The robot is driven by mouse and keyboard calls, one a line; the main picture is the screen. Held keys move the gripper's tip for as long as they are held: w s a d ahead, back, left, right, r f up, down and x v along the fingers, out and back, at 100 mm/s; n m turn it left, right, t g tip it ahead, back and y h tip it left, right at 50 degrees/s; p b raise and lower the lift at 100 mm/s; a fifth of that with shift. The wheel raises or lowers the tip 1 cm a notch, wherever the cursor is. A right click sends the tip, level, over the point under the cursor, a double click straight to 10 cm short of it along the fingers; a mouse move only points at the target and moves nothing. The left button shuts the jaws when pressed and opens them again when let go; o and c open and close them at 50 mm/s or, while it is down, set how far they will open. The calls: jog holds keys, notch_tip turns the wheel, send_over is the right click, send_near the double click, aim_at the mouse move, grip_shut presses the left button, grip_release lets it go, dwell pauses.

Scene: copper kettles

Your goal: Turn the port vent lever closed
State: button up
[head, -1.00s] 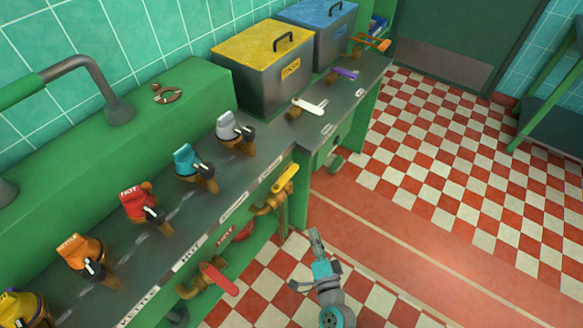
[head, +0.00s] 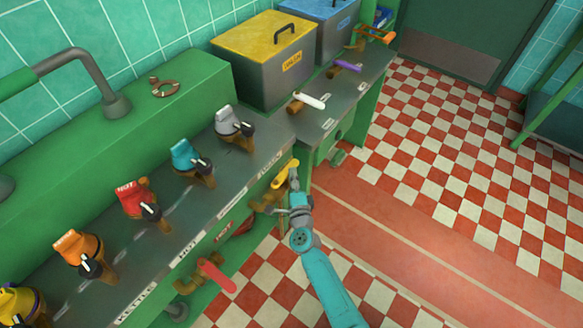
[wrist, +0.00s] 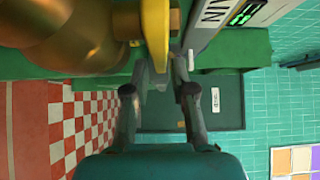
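A yellow lever (head: 285,173) sits on a brass valve (head: 266,198) at the front of the green counter. In the wrist view the yellow lever (wrist: 156,35) hangs in from the top. My gripper (head: 294,182) is at the lever's near end in the head view. In the wrist view my gripper (wrist: 160,72) has its two fingers apart, with the lever's end between or just beyond the tips; contact cannot be told. A red lever (head: 216,276) is lower left. White (head: 312,101), purple (head: 347,66) and orange (head: 376,35) levers line the far counter. No readable label says port vent.
Several coloured switch knobs stand along the counter, such as the teal one (head: 187,158). A yellow-lidded bin (head: 264,60) and a blue-lidded bin (head: 330,25) stand behind. The checkered floor (head: 440,130) to the right is clear.

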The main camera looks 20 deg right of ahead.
jog(key=shift+w+d, duration=0.15)
jog(key=shift+w, duration=0.85)
jog(key=shift+w+d, duration=0.15)
jog(key=shift+w, duration=0.8)
grip_shut()
